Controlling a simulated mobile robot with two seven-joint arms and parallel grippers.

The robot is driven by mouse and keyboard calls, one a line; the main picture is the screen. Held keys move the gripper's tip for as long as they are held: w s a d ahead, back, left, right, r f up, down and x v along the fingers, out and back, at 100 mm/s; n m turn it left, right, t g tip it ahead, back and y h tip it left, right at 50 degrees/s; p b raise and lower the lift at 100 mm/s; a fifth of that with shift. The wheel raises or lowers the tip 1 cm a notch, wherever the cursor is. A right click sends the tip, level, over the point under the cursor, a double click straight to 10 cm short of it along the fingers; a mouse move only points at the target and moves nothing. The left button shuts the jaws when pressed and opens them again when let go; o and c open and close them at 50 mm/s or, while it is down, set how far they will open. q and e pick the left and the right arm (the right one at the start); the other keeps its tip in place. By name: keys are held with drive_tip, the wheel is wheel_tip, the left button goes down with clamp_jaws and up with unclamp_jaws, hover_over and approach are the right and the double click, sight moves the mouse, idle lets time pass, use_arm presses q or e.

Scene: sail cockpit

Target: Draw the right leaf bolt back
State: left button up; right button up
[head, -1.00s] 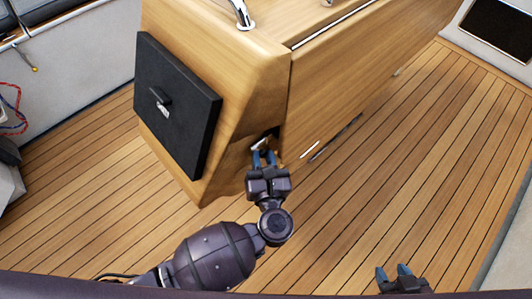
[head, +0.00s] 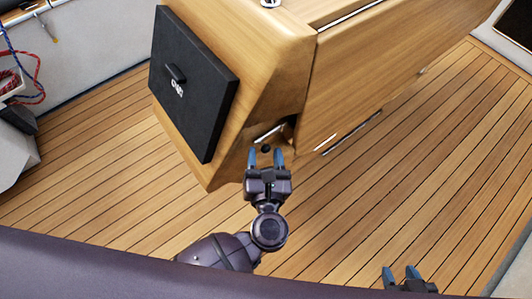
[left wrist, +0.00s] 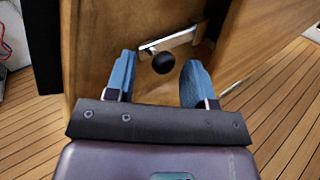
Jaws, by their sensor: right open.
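The right leaf bolt (head: 268,133) is a bright metal bar with a black ball knob (head: 266,149), low on the end of the wooden table pedestal beside the hanging leaf (head: 345,85). The left wrist view shows the bolt bar (left wrist: 172,39) and the knob (left wrist: 163,63) clearly. My left gripper (head: 266,154) is open, its blue fingers on either side of the knob's line. The knob appears between the fingertips, with visible gaps to both. My right gripper (head: 401,273) is open and empty at the bottom right, low over the deck.
A black panel (head: 195,85) stands out from the pedestal's end face, left of the bolt. The slatted teak deck (head: 420,170) is clear to the right. Red and blue ropes (head: 28,75) hang at the far left.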

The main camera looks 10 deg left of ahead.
use_arm(q)
drive_tip(key=shift+w, duration=0.15)
drive_tip(key=s+d, duration=0.2)
drive_tip(key=s, duration=0.8)
drive_tip(key=shift+s, duration=0.35)
